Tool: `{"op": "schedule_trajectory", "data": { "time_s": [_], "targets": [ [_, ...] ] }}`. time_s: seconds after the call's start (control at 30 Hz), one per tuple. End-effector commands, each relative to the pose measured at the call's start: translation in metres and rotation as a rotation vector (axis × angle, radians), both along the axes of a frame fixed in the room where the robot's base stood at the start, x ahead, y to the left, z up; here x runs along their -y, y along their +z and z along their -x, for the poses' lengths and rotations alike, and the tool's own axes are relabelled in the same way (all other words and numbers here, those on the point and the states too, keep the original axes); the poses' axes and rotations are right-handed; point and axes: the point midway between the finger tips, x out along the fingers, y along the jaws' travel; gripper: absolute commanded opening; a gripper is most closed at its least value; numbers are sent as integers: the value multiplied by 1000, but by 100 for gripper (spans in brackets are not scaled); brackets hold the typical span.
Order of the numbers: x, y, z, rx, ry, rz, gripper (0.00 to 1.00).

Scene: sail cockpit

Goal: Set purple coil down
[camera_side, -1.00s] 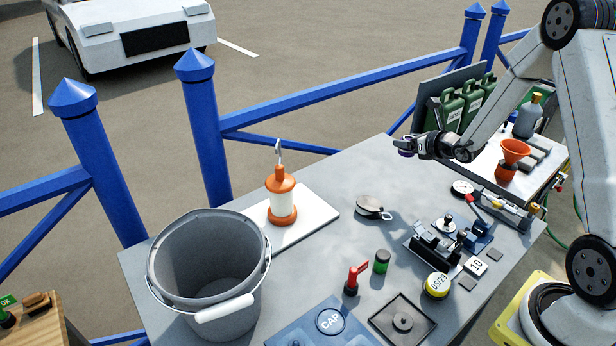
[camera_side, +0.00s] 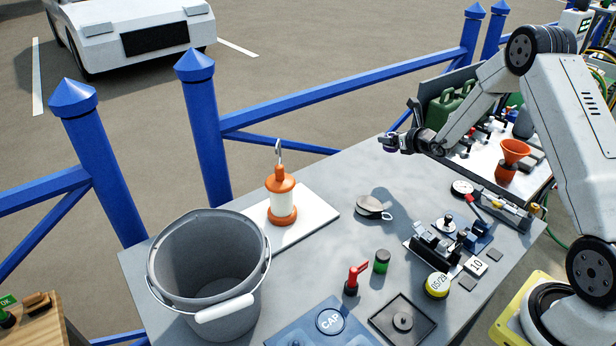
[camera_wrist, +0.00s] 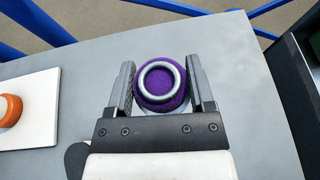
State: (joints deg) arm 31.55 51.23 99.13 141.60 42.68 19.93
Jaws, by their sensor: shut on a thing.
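The purple coil (camera_wrist: 160,84) is a round purple thing with a grey ring on top, seen in the wrist view between my two fingers. My gripper (camera_wrist: 160,90) is shut on it. In the side view my gripper (camera_side: 391,143) is over the far part of the grey table (camera_side: 340,165), near its back edge. The coil (camera_side: 386,139) shows there as a small dark purple patch at the fingertips. I cannot tell how high it is above the tabletop.
A white board (camera_side: 310,212) with an orange lantern (camera_side: 281,200) lies to the left. A pulley block (camera_side: 370,206) lies nearer on the table. Green cans (camera_side: 440,108) and an orange funnel (camera_side: 514,151) are to the right. The tabletop around the gripper is clear.

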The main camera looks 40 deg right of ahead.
Motion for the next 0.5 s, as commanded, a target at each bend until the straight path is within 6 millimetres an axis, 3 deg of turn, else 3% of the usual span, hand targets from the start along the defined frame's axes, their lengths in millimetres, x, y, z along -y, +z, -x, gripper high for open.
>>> {"op": "schedule_trajectory", "data": {
  "time_s": [0.5],
  "targets": [
    [16,-47,-44,2,1,1,0]
  ]
}}
